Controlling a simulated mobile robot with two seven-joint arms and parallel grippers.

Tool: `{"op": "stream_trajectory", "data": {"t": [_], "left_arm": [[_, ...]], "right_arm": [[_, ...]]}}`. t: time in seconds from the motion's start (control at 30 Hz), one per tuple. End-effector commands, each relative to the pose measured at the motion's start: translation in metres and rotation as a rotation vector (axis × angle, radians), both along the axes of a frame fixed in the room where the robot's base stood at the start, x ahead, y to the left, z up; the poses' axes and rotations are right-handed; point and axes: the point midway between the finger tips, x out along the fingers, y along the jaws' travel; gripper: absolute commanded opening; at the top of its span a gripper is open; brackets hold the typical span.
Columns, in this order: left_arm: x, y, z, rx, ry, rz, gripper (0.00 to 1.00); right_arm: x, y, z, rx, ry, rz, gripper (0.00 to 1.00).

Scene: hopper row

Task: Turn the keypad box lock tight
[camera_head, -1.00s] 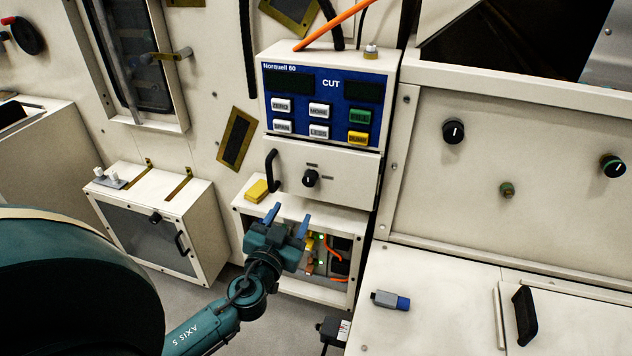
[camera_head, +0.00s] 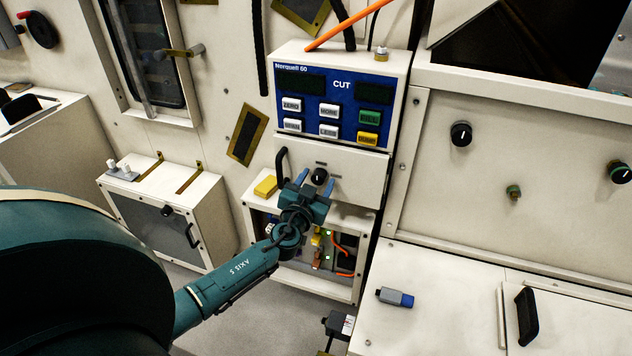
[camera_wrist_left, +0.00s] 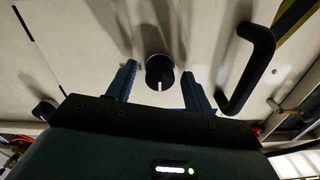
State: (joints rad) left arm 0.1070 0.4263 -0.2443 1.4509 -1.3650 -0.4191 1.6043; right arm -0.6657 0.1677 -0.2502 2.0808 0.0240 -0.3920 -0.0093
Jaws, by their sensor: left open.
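The keypad box (camera_head: 335,98) has a blue panel with white, green and yellow buttons. On the cream door below it is the lock, a round black knob (camera_head: 319,176) with a white pointer line. The knob also shows in the left wrist view (camera_wrist_left: 160,72), between my blue fingertips and apart from both. My left gripper (camera_head: 315,182) is open just in front of the knob. A black door handle (camera_head: 281,165) is left of the knob; in the wrist view it is close beside the right finger. My right gripper is not in view.
An open compartment (camera_head: 348,288) with wires and small lights sits under the door. A yellow block (camera_head: 265,187) rests on its top ledge. A grey and blue plug-like piece (camera_head: 395,298) lies on the cream surface at right.

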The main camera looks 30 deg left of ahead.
Motion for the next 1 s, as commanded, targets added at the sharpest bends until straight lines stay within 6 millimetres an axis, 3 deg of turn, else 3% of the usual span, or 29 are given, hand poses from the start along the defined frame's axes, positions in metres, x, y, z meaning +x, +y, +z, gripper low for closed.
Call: {"op": "stream_trajectory", "data": {"t": [0.07,0.6,1.0], "left_arm": [[-0.0001,-0.0002,0.0000,0.000,0.000,0.000,0.51],[-0.0005,-0.0002,0.0000,0.000,0.000,0.000,0.07],[-0.0005,-0.0003,-0.0010,0.080,0.017,-0.001,0.07]], "right_arm": [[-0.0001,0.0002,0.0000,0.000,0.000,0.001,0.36],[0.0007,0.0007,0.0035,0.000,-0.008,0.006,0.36],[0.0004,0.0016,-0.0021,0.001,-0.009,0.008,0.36]]}}
